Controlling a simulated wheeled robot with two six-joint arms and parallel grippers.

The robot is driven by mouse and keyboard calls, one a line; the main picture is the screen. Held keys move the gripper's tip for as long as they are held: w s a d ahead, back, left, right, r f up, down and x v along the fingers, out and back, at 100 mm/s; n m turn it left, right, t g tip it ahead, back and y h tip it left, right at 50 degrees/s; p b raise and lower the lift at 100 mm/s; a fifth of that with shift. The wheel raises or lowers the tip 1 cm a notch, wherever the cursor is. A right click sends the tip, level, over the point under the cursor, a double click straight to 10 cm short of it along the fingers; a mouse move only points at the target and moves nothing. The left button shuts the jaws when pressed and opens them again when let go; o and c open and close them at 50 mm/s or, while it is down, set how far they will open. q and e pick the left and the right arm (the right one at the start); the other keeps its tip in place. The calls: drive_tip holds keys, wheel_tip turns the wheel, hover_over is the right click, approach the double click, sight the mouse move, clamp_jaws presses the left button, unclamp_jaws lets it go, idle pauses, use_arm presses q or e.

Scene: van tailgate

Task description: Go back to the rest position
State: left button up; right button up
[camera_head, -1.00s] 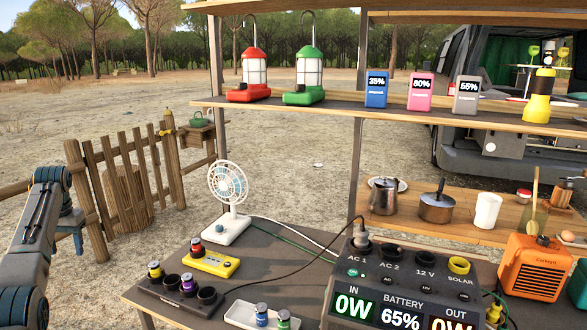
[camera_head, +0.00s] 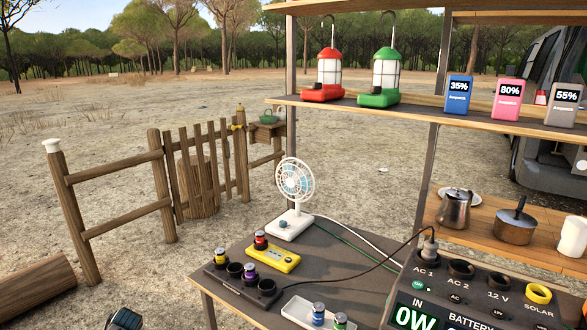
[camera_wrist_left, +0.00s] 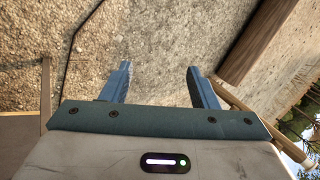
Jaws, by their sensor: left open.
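My left gripper (camera_wrist_left: 160,82) shows in the left wrist view with its two blue fingers apart and nothing between them. Behind the fingers are gravel ground and a dark brown wooden piece (camera_wrist_left: 257,38). In the head view, only a small dark part at the bottom edge, left of the table, may be my left arm; the gripper itself is not seen there. My right gripper is in neither view.
A grey-topped table (camera_head: 352,262) carries a white fan (camera_head: 292,200), a yellow device (camera_head: 272,257), a dark battery holder (camera_head: 240,283), a white tray (camera_head: 300,311) and a power station (camera_head: 470,290). A wooden fence (camera_head: 120,220) and log (camera_head: 35,285) stand left.

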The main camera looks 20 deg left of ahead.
use_arm(q)
drive_tip(key=s+d+f+m+t, duration=0.1)
drive_tip(key=s+d+f, duration=0.1)
drive_tip(key=s+f, duration=0.5)
drive_tip(key=s+d+f+m, duration=0.2)
drive_tip(key=s+d+f, duration=0.1)
drive_tip(key=s, duration=0.8)
drive_tip(key=s+d+f+m+t, duration=0.1)
drive_tip(key=s+d+f, duration=0.1)
drive_tip(key=s+f, duration=0.5)
drive_tip(key=s+d+f+n+g+h, duration=0.1)
drive_tip(key=s+d+f+n+h, duration=0.2)
drive_tip(key=d, duration=1.3)
drive_tip(key=s+d+f+h, duration=0.3)
drive_tip(key=d+f, duration=0.2)
drive_tip(key=d, duration=1.1)
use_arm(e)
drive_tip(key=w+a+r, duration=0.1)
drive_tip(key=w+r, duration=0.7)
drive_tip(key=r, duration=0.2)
use_arm(q)
drive_tip(key=s+a+f+p, duration=0.1)
drive_tip(key=s+f+p, duration=0.2)
drive_tip(key=s+f, duration=0.3)
drive_tip(key=shift+s+a, duration=0.15)
drive_tip(key=shift+s, duration=0.4)
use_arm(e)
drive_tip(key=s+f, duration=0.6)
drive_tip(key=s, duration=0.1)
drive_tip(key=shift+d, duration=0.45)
